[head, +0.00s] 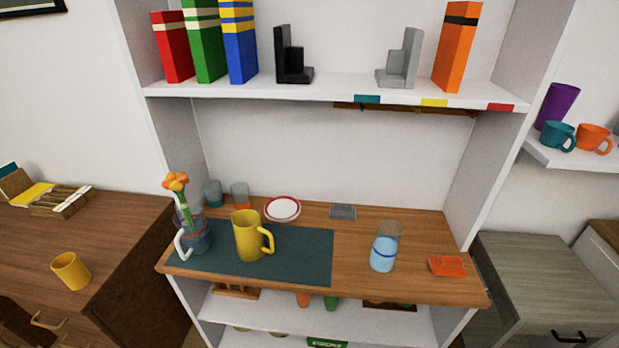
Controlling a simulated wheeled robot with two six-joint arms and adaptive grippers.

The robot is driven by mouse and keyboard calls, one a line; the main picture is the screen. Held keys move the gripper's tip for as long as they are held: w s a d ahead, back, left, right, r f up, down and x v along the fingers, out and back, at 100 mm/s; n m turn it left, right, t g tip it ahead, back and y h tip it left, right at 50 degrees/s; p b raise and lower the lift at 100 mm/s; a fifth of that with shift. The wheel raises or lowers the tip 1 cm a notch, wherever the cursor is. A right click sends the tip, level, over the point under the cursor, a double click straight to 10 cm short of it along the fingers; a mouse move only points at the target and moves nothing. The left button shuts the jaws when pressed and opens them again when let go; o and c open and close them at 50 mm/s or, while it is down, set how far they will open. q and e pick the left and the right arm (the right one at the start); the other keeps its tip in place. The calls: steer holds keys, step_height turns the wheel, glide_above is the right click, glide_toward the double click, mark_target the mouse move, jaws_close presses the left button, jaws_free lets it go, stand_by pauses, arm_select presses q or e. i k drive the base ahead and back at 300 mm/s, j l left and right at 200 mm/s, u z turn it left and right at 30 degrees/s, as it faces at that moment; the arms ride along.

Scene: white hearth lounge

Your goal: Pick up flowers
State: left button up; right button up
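The flowers (177,182) are orange blooms on green stems. They stand upright in a clear glass jug (198,236) with a white handle, at the left end of the wooden shelf top (390,284). The jug stands on a dark green mat (305,262). A tall yellow mug (248,236) stands on the mat just right of the jug. The lower stems show only dimly through the glass. Neither of my grippers shows in the head view.
Two small glasses (240,195) and a red-rimmed plate (283,209) sit behind the mat. A glass of blue liquid (384,247) and an orange card (446,266) are at right. An upper shelf (330,91) with books overhangs the top. Bare wood lies right of the mat.

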mark_target(177, 182)
steer(key=l+u, duration=0.2)
steer(key=u, duration=0.55)
steer(key=i, duration=0.05)
